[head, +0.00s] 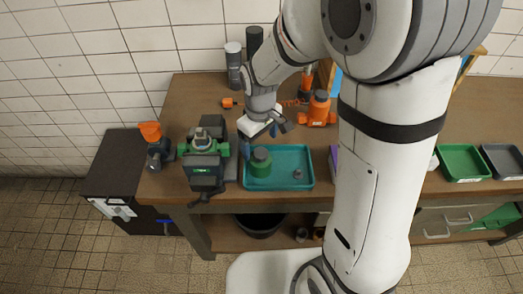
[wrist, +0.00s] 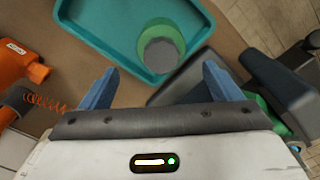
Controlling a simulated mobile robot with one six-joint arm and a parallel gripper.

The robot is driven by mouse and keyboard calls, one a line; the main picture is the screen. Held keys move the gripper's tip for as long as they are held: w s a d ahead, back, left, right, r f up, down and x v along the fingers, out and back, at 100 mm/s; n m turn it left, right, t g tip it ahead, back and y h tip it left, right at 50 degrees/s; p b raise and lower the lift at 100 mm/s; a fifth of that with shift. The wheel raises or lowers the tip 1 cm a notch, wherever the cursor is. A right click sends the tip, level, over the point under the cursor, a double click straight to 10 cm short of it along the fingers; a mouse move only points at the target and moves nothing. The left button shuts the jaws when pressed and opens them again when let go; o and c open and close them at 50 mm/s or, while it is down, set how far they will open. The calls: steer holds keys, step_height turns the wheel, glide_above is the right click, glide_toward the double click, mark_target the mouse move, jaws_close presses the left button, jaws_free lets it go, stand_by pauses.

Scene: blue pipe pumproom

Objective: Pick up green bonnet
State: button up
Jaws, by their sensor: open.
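A green, roughly cylindrical part that looks like the green bonnet (head: 261,162) stands in a teal tray (head: 306,158) on the wooden bench. In the wrist view the green bonnet (wrist: 145,33) shows a grey round face, and the teal tray (wrist: 105,45) lies around it. My gripper (head: 260,138) is open and empty above the tray's back left part. In the wrist view the blue fingers of my gripper (wrist: 160,76) are wide apart, with the bonnet beyond them and not touched.
A vise-like dark device with green parts (head: 204,160) stands just left of the tray. A small grey part (head: 298,173) lies in the tray's right side.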

mark_target(260, 152)
steer(key=f, duration=0.2)
steer(key=f+p, duration=0.1)
steer(key=f, duration=0.4)
steer(key=shift+s+d+f+p, duration=0.1)
steer(key=shift+s+f+p, duration=0.15)
steer(key=shift+f+p, duration=0.1)
steer(key=shift+r, duration=0.1)
steer(key=c, duration=1.1)
